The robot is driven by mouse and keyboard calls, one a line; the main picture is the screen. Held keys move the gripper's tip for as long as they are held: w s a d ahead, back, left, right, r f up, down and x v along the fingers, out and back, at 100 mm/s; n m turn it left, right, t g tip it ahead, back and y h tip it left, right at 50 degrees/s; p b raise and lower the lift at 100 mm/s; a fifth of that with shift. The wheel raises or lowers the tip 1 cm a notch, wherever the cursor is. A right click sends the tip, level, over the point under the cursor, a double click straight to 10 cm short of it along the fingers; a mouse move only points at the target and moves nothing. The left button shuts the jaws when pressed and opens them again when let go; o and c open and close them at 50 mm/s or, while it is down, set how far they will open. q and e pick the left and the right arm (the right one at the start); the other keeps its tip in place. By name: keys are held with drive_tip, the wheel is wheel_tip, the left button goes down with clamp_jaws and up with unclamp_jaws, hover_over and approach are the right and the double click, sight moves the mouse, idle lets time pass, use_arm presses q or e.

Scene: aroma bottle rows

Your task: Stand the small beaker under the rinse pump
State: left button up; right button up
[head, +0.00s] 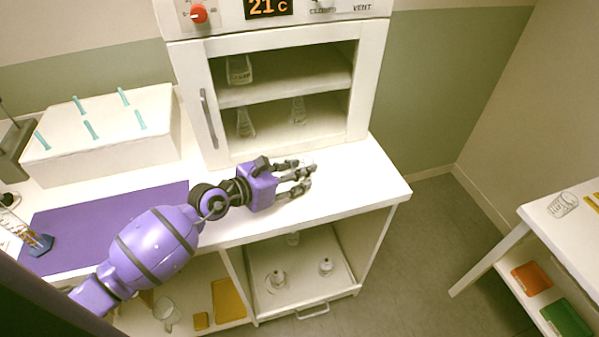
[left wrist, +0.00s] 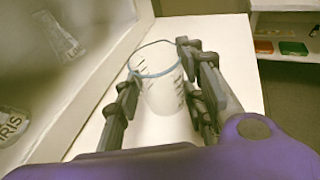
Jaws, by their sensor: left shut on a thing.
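A small clear beaker (left wrist: 160,92) with dark graduation marks and a bluish rim stands between the fingers of my left gripper (left wrist: 157,70) in the left wrist view. The fingers are shut on it, one side on each wall, and it looks upright and empty. In the head view my left gripper (head: 304,176) is over the white counter (head: 362,172), in front of the cabinet; the beaker can hardly be made out there. I cannot tell from the wrist view whether its base touches the counter. I cannot pick out the rinse pump. My right gripper is not in view.
A white oven-like cabinet (head: 187,95) holding flasks stands behind the gripper. A white rack box (head: 100,140) with teal sticks and a purple mat (head: 110,215) lie left. The counter's right end is bare. A separate table (head: 545,225) with clear glassware (head: 562,204) stands right.

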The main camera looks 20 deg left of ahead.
sight(297, 161)
use_arm(q)
drive_tip(key=shift+r, duration=0.5)
wheel_tip(297, 161, up, 3)
drive_tip(key=shift+f+p, duration=0.15)
drive_tip(key=shift+p, duration=0.3)
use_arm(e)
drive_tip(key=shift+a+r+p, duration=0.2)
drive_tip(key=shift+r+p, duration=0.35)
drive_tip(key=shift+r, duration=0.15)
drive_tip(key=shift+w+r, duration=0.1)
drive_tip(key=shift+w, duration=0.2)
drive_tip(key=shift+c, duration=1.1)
use_arm(q)
drive_tip(key=s+r, duration=0.3)
drive_tip(key=s, duration=0.3)
drive_tip(key=s+r+y, duration=0.1)
drive_tip(key=s+r, duration=0.3)
drive_tip(key=s, duration=0.3)
drive_tip(key=shift+s+r+n+t, duration=0.3)
drive_tip(key=shift+n, duration=0.1)
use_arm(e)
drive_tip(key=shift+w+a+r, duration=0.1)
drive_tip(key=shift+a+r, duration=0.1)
